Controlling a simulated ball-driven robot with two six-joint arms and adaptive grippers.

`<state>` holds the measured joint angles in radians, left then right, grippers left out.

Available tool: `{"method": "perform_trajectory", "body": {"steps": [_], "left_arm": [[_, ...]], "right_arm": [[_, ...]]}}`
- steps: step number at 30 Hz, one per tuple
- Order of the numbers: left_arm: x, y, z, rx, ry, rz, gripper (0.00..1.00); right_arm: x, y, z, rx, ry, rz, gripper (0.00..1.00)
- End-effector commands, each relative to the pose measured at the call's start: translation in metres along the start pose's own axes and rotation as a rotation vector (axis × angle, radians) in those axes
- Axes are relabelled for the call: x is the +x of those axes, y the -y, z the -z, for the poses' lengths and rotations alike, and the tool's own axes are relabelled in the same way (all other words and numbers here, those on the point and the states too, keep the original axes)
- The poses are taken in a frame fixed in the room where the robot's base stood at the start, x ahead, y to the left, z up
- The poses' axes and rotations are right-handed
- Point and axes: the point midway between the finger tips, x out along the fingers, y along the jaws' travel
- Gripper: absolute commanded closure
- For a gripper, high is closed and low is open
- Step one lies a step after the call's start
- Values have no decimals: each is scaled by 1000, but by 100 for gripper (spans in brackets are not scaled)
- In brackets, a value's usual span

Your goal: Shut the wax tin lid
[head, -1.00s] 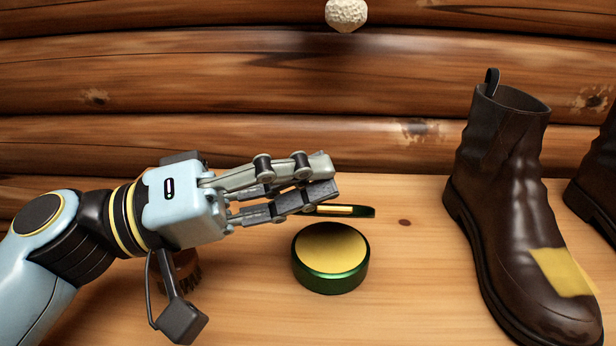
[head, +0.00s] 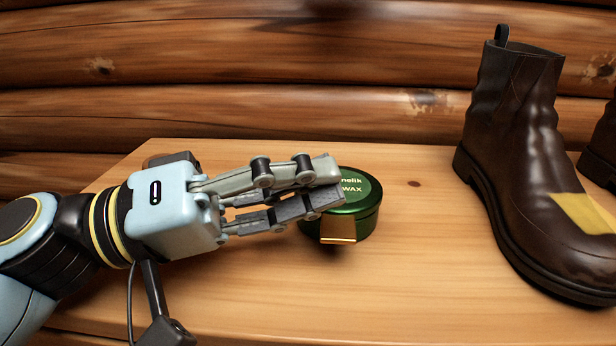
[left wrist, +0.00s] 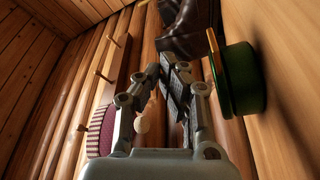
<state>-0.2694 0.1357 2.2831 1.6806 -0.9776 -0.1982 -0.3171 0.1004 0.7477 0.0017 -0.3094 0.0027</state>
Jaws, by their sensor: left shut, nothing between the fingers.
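The wax tin (head: 368,222) is round and dark green and stands on the wooden bench. Its lid (head: 360,187), with a green label reading "WAX", lies over the top, and no yellow wax shows. A gold tab (head: 338,231) hangs at the front. My left gripper (head: 326,184) is shut and empty, its fingertips over the left part of the lid; I cannot tell whether they touch it. The fingers hide the lid's left side. In the left wrist view the tin (left wrist: 240,80) is to the right of the fingers. My right gripper is out of view.
A dark brown boot (head: 515,160) with a yellow patch stands on the bench to the right of the tin, with part of another boot (head: 602,150) at the right edge. A log wall (head: 250,60) rises behind. The bench between tin and boot is clear.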

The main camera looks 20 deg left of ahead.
Motion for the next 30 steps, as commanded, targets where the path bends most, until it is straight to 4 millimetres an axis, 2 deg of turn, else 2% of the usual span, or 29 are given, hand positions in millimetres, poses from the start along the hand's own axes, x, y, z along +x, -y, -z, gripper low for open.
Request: {"method": "perform_trajectory", "body": {"steps": [19, 23, 30], "left_arm": [[-4, 0, 0, 1, 2, 1, 100], [-16, 1, -2, 1, 5, 3, 100], [-53, 1, -2, -1, 8, 3, 100]], "right_arm": [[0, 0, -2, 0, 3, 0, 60], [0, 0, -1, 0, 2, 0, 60], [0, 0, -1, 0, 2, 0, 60]]}}
